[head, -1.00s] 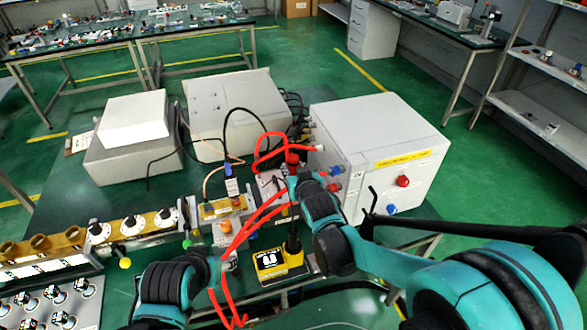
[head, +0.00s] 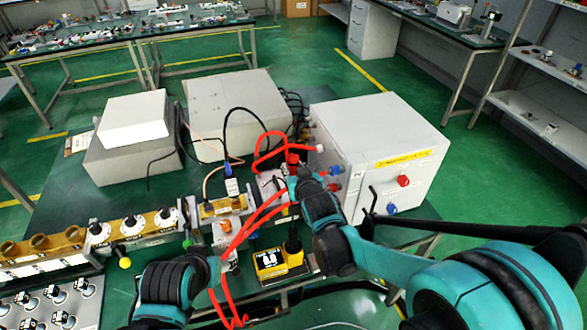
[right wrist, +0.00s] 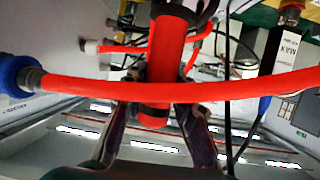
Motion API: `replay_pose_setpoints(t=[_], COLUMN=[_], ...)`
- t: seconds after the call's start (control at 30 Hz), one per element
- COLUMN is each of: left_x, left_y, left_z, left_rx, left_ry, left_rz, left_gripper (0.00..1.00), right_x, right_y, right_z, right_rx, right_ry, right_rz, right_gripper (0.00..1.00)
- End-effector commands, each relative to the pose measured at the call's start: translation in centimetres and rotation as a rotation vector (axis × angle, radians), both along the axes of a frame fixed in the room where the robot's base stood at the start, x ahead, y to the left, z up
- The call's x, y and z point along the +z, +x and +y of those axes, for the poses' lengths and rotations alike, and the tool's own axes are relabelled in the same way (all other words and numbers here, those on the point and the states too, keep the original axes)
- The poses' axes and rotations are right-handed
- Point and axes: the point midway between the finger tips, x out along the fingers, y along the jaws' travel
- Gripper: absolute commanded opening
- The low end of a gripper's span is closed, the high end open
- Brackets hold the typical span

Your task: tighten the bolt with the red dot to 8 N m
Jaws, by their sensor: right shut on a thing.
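My right gripper (head: 293,182) is at the middle of the bench, in front of the white cabinet. It is shut on a red cylindrical part (head: 292,158). In the right wrist view the fingers (right wrist: 166,108) close around this upright red cylinder (right wrist: 168,55), and a red hose crosses in front of it. My left gripper (head: 213,268) is at the lower left of the red hoses; its fingers are too unclear to read. I cannot make out a bolt with a red dot.
Red hoses (head: 243,235) loop between my arms. The white cabinet (head: 375,140) with red and blue fittings stands to the right. Grey boxes (head: 238,100) stand behind. A brass-coloured rail with black-and-white parts (head: 132,225) and a metal plate with knobs (head: 55,305) lie at left.

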Motion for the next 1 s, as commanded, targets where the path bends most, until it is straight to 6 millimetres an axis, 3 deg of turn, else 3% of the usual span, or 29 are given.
replay_pose_setpoints(t=[0.27, 1.0], left_x=[0.5, 4.8], left_y=[0.0, 0.0], left_z=[0.0, 0.0], left_rx=[0.0, 0.0], left_ry=[0.0, 0.0], left_rz=[0.0, 0.0], left_gripper=[0.51, 0.51], right_x=[0.5, 6.0], right_y=[0.0, 0.0], right_z=[0.0, 0.0], right_rx=[0.0, 0.0], right_ry=[0.0, 0.0], right_rz=[0.002, -0.001], right_gripper=[0.0, 0.0])
